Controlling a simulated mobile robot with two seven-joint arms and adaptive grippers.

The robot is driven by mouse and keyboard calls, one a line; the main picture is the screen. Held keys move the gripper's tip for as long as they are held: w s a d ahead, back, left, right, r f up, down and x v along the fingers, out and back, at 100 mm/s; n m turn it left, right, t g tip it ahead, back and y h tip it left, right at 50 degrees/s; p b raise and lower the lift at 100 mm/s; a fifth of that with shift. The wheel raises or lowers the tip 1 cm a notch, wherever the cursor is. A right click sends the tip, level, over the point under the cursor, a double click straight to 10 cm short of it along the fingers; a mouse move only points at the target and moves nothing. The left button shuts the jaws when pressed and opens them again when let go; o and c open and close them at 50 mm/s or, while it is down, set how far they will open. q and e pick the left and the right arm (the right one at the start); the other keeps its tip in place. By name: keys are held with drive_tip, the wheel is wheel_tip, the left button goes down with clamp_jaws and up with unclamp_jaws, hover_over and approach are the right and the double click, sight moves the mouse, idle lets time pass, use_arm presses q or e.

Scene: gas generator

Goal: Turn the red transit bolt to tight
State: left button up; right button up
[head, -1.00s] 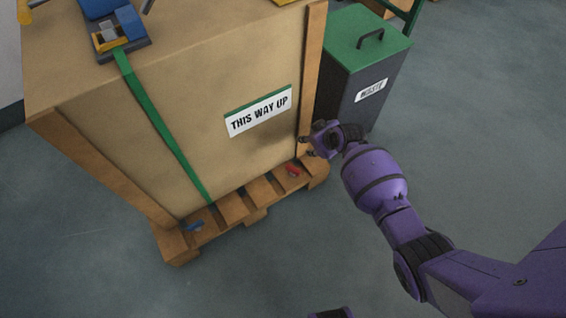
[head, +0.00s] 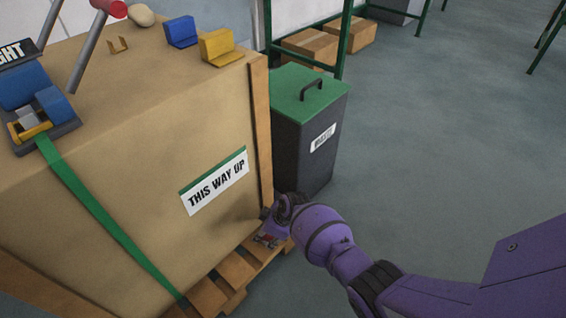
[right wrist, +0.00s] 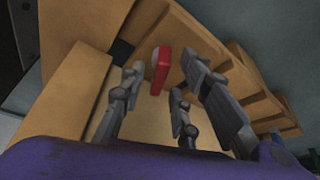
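The red transit bolt (head: 268,239) is at the pallet's right end, below the crate, partly hidden by my right gripper in the head view. In the right wrist view it shows as a red bar-shaped handle (right wrist: 160,70), ahead of and between the fingers. My right gripper (head: 270,222) is beside the crate's lower right corner. Its fingers (right wrist: 160,92) are spread, with a visible gap on each side of the red handle; I see no contact. My left gripper is not in view.
The wooden crate (head: 150,150) stands on a pallet (head: 235,270). A waste bin (head: 305,135) with a green lid stands close behind my right gripper. A green strap (head: 100,215) runs down the crate's front. The floor to the right is clear.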

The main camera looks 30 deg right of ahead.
drive_tip(key=shift+w+a+f, duration=0.1)
drive_tip(key=shift+w+a, duration=0.15)
drive_tip(key=shift+w, duration=0.1)
clamp_jaws()
